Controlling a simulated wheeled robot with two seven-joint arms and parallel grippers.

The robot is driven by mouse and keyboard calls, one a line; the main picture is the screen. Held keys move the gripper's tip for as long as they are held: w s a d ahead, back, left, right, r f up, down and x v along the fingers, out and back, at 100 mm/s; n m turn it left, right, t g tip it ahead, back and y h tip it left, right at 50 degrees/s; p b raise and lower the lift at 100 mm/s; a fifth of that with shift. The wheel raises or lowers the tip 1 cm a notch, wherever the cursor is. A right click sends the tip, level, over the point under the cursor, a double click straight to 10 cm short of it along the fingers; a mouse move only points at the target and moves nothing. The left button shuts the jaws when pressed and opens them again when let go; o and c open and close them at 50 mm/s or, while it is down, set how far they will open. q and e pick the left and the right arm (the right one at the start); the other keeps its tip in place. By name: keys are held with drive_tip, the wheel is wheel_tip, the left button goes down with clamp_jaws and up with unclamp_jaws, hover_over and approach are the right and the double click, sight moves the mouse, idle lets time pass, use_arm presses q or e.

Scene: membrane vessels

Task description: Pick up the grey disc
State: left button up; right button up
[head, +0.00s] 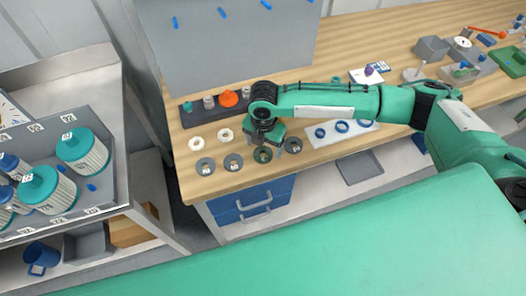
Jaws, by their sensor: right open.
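Several flat grey ring-shaped discs lie in a row along the front edge of the wooden bench: a grey disc (205,166) at the left end, another grey disc (233,163), and one at the right end (293,145). A darker, greenish disc (263,155) lies between the last two. Small white labels show on the grey ones. My right gripper (267,139) points down just above and behind the dark disc, open, with nothing seen between its fingers. Its height above the bench is hard to tell. My left gripper is out of view.
Two pale rings (195,143) lie behind the discs. A dark rack (196,114) with an orange knob stands behind my gripper. A white tray (347,132) with blue rings lies to the right. A side shelf (98,131) with teal-capped bottles stands left, across a gap.

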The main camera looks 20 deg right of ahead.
drive_tip(key=shift+f, duration=1.2)
drive_tip(key=c, duration=1.1)
drive_tip(key=shift+o, duration=0.2)
drive_tip(key=shift+r, duration=0.15)
